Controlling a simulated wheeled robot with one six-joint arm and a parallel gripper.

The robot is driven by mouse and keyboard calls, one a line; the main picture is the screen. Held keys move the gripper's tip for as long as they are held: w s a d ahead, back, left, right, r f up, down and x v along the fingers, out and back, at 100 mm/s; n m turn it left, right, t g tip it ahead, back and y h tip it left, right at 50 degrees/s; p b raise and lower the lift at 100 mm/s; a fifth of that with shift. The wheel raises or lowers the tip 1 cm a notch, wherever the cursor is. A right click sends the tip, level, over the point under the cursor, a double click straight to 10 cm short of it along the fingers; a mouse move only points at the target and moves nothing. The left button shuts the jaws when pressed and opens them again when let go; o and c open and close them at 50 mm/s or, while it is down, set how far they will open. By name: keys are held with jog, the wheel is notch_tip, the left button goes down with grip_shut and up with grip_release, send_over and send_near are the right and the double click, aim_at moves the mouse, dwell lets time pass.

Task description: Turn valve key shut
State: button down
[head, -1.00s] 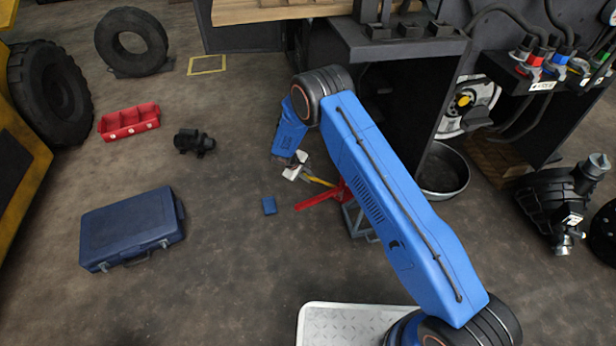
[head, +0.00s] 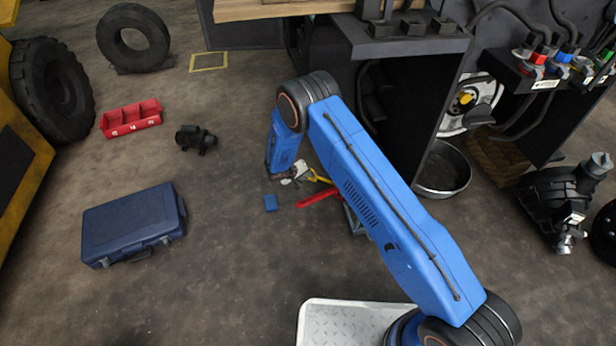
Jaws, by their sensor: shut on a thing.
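My gripper (head: 291,175) is low at the end of my blue arm, left of the dark cabinet. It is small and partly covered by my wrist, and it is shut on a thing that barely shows. A thin yellow piece (head: 320,177) shows at its right side; it may be the valve key, but its shape is unclear. A red bar (head: 318,198) lies just below and to the right, and my arm hides what it joins. I cannot make out the valve body or the key's angle.
A blue case (head: 133,225), black part (head: 196,139) and red bin (head: 131,118) stand farther left. A round metal pan (head: 443,170) and the dark cabinet (head: 400,120) are at the right.

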jog(key=shift+f, duration=0.1)
dwell(0.5)
jog(key=c, duration=1.8)
grip_release()
jog(key=shift+o, duration=0.2)
jog(key=v, duration=1.7)
jog(key=shift+s, duration=0.3)
jog(key=shift+a, duration=0.15)
notch_tip(320, 180, up, 15)
